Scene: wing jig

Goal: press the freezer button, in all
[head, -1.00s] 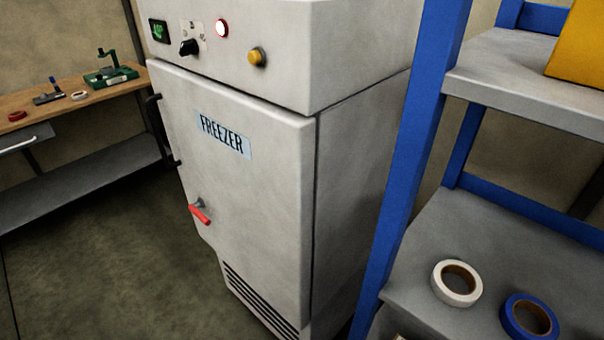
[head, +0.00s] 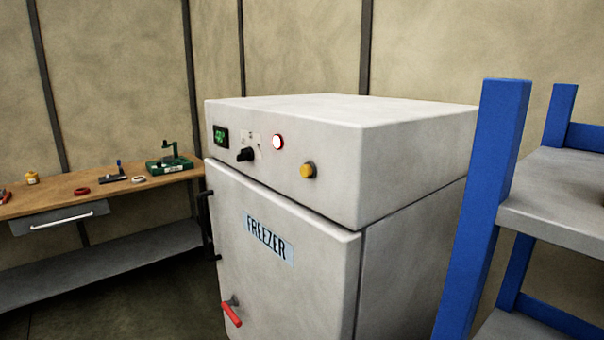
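The freezer (head: 290,275) is a light grey cabinet in the middle of the head view, with a blue FREEZER label on its closed door. Its upper front panel carries a yellow round button (head: 307,170) at the right. A red handle (head: 232,313) sits low on the door. Neither of my grippers shows.
A blue-framed shelf rack (head: 487,190) stands close on the right of the freezer. A wooden workbench (head: 110,195) with a green tool (head: 170,160) and small items stands at the left. Some dark floor shows at the lower left.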

